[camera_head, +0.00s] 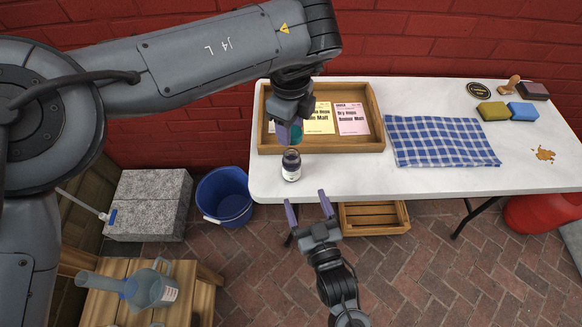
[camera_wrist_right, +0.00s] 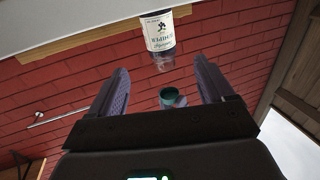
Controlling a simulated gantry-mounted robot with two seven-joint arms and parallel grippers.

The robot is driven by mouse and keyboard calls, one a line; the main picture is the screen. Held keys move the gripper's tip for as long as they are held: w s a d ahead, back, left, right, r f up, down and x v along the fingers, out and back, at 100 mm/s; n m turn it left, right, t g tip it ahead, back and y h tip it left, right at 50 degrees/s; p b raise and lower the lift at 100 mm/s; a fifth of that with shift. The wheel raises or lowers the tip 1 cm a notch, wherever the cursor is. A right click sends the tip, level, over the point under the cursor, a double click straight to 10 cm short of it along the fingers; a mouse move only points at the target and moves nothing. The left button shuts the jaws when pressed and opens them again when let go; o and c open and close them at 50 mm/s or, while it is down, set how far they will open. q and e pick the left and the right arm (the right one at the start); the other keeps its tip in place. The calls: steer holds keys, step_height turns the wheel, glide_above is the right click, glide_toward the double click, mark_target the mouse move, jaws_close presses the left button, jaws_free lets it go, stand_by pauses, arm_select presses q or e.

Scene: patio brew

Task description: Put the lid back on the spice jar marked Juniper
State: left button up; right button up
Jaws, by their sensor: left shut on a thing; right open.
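The spice jar (camera_head: 291,166), dark with a white label, stands upright near the white table's left front edge. In the right wrist view the jar (camera_wrist_right: 160,40) appears upside down; its label seems to read Juniper. My left gripper (camera_head: 289,133) is shut on the teal-green lid (camera_head: 297,134) and holds it just above and behind the jar in the head view, apart from it. The lid (camera_wrist_right: 168,98) also shows in the right wrist view, clear of the jar. My right gripper (camera_head: 310,209) is open and empty, in front of the table edge below the jar.
A wooden tray (camera_head: 378,118) with cards lies behind the jar. A blue checked cloth (camera_head: 440,141) lies to its right. Sponges (camera_head: 493,111) and a brown spill (camera_head: 544,153) are farther right. A blue bucket (camera_head: 224,196) stands on the floor left of the table.

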mark_target(295, 173)
steer(key=x, duration=1.2)
steer(key=shift+s+a, duration=0.1)
steer(key=c, duration=1.5)
arm_select(q)
steer(key=shift+a+f, duration=0.1)
steer(key=shift+f, duration=2.4)
steer(key=shift+f, duration=0.1)
steer(key=shift+f, duration=0.8)
steer(key=shift+f, duration=0.55)
arm_select(e)
jaws_close()
